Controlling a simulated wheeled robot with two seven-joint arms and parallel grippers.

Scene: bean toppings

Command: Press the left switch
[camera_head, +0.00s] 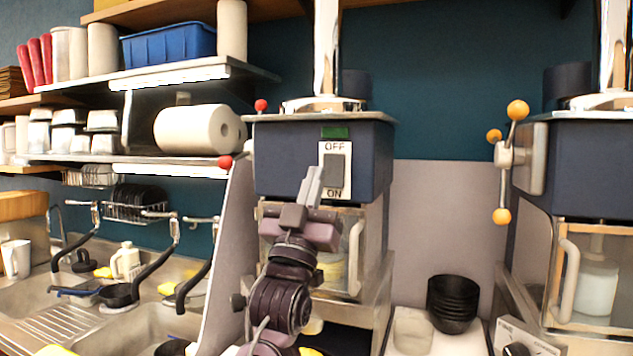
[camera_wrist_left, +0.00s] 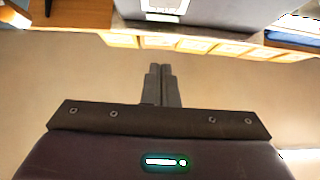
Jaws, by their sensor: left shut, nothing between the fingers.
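The left switch (camera_head: 334,171) is a dark grey rocker on a white plate marked OFF above and ON below. It is on the front of the blue left machine (camera_head: 285,160). A small green panel sits above it. My left gripper (camera_head: 316,172) is shut and empty, pointing up, with its tips overlapping the plate's lower left edge in the head view. I cannot tell whether the tips touch the plate. In the left wrist view the shut fingers (camera_wrist_left: 162,70) point toward the machine, and a pale plate (camera_wrist_left: 178,14) shows partly at the top edge. My right gripper is out of view.
A second blue machine (camera_head: 590,165) with an orange-knobbed handle (camera_head: 507,160) stands at the right. A grey panel (camera_head: 226,260) stands left of the left machine. Black stacked bowls (camera_head: 452,303) sit between the machines. A sink (camera_head: 130,330) and shelves are at the left.

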